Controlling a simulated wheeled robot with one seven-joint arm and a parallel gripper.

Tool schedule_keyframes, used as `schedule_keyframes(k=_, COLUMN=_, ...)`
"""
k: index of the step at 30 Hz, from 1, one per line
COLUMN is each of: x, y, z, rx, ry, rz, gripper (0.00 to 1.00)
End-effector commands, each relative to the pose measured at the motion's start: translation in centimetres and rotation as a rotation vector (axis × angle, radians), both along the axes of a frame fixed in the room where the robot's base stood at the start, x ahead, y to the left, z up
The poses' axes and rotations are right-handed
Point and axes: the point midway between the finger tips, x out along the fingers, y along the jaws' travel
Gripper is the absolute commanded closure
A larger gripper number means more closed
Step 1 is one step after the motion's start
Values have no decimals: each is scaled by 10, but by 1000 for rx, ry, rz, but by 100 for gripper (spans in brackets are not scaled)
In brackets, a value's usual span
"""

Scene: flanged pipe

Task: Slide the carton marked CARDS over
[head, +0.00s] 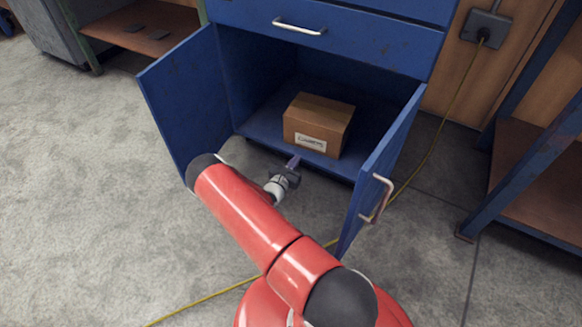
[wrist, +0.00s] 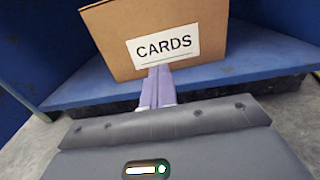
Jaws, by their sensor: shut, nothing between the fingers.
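The brown carton (head: 319,122) sits on the floor of the open blue cabinet, near its front edge. In the wrist view the carton (wrist: 205,22) carries a white label reading CARDS. My gripper (head: 295,160) is just in front of the carton's front face, low and left of its middle. In the wrist view my gripper (wrist: 158,72) has its two purple fingers together, empty, with the tips at the lower edge of the label. I cannot tell whether the tips touch the carton. The carton's back is hidden.
The cabinet's left door (head: 180,98) and right door (head: 385,165) both stand open on either side of my arm. Free shelf floor (head: 262,115) shows left of the carton. A yellow cable (head: 428,150) runs along the floor. A bench stands at right.

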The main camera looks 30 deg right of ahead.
Motion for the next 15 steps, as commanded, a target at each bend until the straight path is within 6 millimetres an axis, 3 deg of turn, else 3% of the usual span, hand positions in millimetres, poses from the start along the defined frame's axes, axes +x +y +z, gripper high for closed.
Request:
schedule_keyframes(k=6, x=25, y=-41, z=-2, rx=0, ry=-1, rz=-2, gripper=100)
schedule_keyframes(k=15, x=44, y=-69, z=-1, rx=1, ry=0, rz=-2, gripper=100)
